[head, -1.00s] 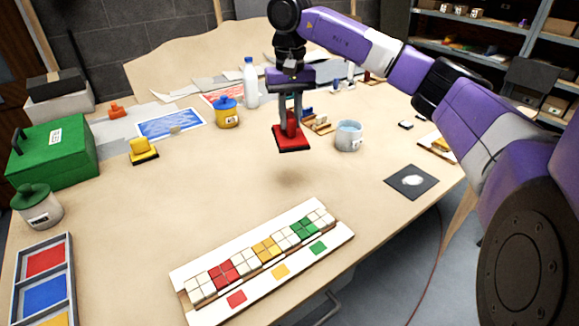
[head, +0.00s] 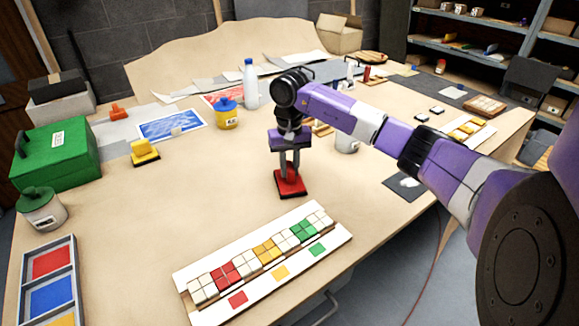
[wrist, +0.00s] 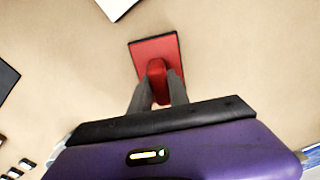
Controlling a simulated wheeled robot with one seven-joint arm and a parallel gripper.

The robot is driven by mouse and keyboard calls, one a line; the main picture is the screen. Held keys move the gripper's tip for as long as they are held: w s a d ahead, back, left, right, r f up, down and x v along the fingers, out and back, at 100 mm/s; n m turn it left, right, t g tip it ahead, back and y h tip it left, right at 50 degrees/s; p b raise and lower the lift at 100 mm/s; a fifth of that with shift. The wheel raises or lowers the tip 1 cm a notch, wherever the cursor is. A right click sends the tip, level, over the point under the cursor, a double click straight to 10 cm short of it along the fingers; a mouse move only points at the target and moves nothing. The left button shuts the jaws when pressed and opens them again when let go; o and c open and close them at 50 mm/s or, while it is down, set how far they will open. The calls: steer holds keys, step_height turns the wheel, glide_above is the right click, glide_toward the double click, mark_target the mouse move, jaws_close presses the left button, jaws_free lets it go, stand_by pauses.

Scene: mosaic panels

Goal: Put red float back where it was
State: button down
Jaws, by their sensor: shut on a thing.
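The red float (head: 291,187) has a flat red plate with a dark underside and a red handle. In the head view it is at the middle of the bench, behind the mosaic panel. My gripper (head: 289,172) points down and is shut on the float's handle. The float also shows in the wrist view (wrist: 153,52), its handle between the fingers of my gripper (wrist: 157,88). The plate looks level and very close to the bench top; I cannot tell whether it touches.
The mosaic panel (head: 192,276) with coloured tiles lies in front. A yellow float (head: 145,152) stands at left, near a green box (head: 60,150). A yellow pot (head: 228,116) and white bottle (head: 250,85) stand behind. A dark square (head: 401,189) lies at right. The bench left of my gripper is clear.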

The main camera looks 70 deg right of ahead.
mark_target(290, 165)
steer(key=shift+f, duration=0.15)
steer(key=c, duration=1.3)
jaws_free()
steer(key=shift+o, duration=0.2)
steer(key=shift+r, duration=0.2)
step_height(290, 165, up, 12)
steer(key=b, duration=0.2)
